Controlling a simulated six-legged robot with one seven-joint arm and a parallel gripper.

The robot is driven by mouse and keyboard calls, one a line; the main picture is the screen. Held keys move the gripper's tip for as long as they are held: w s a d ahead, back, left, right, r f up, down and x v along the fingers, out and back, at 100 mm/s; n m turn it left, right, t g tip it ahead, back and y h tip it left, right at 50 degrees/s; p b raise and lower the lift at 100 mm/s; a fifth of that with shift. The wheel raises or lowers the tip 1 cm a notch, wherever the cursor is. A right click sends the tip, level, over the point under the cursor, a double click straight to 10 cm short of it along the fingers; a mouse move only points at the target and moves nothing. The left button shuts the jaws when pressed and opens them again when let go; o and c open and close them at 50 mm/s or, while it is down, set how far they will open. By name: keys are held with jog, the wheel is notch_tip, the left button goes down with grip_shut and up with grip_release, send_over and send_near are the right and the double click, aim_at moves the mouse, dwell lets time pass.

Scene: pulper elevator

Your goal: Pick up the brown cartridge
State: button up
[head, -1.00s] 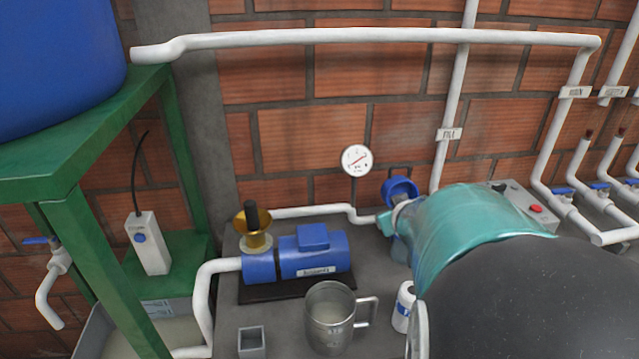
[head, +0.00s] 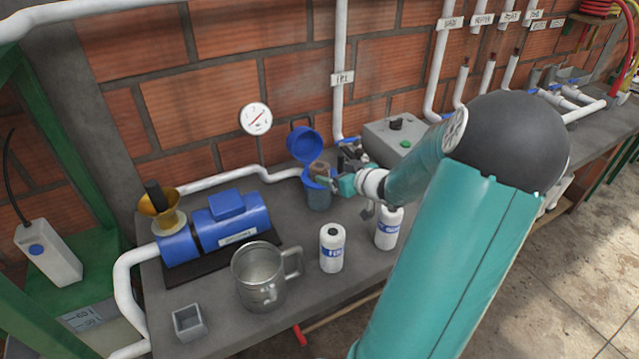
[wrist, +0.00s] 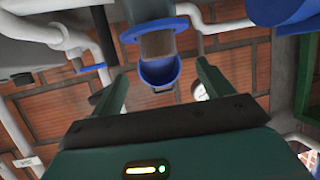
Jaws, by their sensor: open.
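The brown cartridge (head: 320,170) stands in the blue filter housing (head: 319,197), with its top showing above the rim. The blue lid (head: 304,144) is tipped open behind it. My gripper (head: 331,179) is open at the right side of the cartridge, close to it. In the wrist view the cartridge (wrist: 158,45) shows between the blue rim and the lid (wrist: 160,74), ahead of and between the two spread fingers of my gripper (wrist: 162,70). I cannot tell whether a finger touches it.
A blue pump (head: 232,220) with a brass funnel, a steel mug (head: 260,277) and two white bottles, one here (head: 332,248), stand on the grey bench. A grey control box (head: 392,138) and wall pipes are behind. The bench front between the mug and small grey box (head: 188,321) is clear.

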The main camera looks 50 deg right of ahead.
aim_at(326, 170)
jog(key=x, duration=0.8)
jog(key=shift+w+d+f, duration=0.1)
jog(key=shift+w+f, duration=0.15)
jog(key=shift+f, duration=0.05)
jog(key=shift+c, duration=0.2)
jog(key=c, duration=1.4)
